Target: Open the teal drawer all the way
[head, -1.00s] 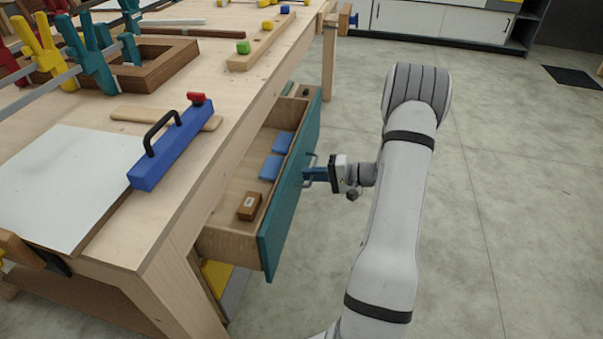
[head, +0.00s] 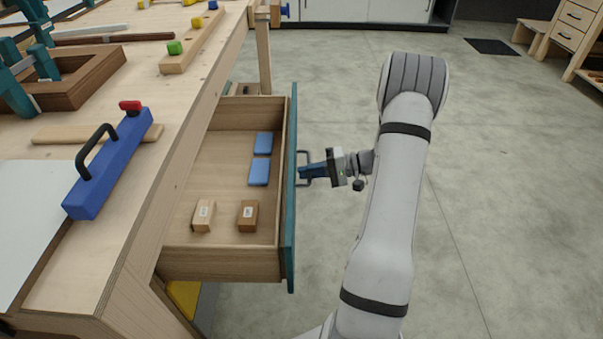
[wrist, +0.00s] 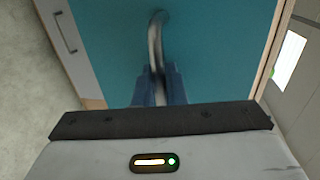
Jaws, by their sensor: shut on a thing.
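The teal drawer (head: 291,215) stands well out from the side of the wooden workbench, its inside largely visible. Two blue flat blocks (head: 259,172) and two small wooden blocks (head: 247,216) lie in it. My gripper (head: 306,172) is shut on the metal bar handle (head: 302,153) on the drawer's front. In the wrist view the handle (wrist: 155,45) runs down between the blue fingers (wrist: 158,88), against the teal front (wrist: 105,40). The part of the handle between the fingers is partly hidden.
The workbench (head: 165,90) is on the left, with a blue tool with a black handle (head: 110,165) and clamps on top. Open concrete floor (head: 500,200) lies to the right. Wooden drawer units (head: 570,30) stand at the far right.

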